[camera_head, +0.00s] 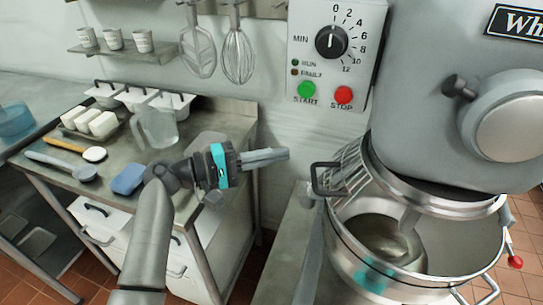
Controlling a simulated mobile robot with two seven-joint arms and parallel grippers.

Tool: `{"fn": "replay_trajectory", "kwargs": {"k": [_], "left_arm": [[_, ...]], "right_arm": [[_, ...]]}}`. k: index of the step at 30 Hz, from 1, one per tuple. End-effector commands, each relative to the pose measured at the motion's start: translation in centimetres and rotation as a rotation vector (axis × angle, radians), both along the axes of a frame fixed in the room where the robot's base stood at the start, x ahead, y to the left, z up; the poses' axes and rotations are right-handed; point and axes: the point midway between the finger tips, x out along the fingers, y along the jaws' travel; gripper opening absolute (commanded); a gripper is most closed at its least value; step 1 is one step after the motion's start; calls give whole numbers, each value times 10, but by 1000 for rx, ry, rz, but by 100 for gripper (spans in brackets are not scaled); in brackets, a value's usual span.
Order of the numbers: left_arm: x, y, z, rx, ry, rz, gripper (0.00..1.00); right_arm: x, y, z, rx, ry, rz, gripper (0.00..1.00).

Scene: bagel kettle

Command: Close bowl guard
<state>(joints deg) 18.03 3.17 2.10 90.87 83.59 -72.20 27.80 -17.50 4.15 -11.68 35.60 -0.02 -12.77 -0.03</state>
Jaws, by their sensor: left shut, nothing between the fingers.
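The steel mixing bowl (336,244) stands under the grey mixer head (425,90) at the right, with a mixing tool inside it. The wire bowl guard (350,160) curves around the bowl's upper left side, and the bowl's front is uncovered. A dark handle (314,178) sticks out to the left of the guard. My left gripper (287,154) is shut and empty, its fingers pointing right. It is a little up and left of the handle, apart from it in the picture. My right gripper is not in view.
A control panel (302,50) with a dial and green and red buttons is on the wall. The steel table (215,133) at left holds a clear jug (157,128), a blue sponge (128,178), containers and utensils. A red-knobbed lever (515,262) is at right.

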Motion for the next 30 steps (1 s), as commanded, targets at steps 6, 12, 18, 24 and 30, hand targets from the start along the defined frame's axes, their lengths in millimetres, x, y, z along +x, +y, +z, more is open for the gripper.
{"fn": "replay_trajectory", "kwargs": {"k": [6, 12, 18, 24, 30], "left_arm": [[19, -47, -2, -2, -1, -1, 0], [9, -62, -1, 2, 0, 2, 0], [-8, -62, 1, 2, 1, 2, 0], [-15, -62, 2, 3, 0, 3, 0], [-15, -62, 1, 3, 0, 3, 0]], "right_arm": [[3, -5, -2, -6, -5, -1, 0], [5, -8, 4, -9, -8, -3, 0], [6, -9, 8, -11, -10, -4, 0], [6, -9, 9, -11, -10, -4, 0], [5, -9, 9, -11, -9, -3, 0]]}}
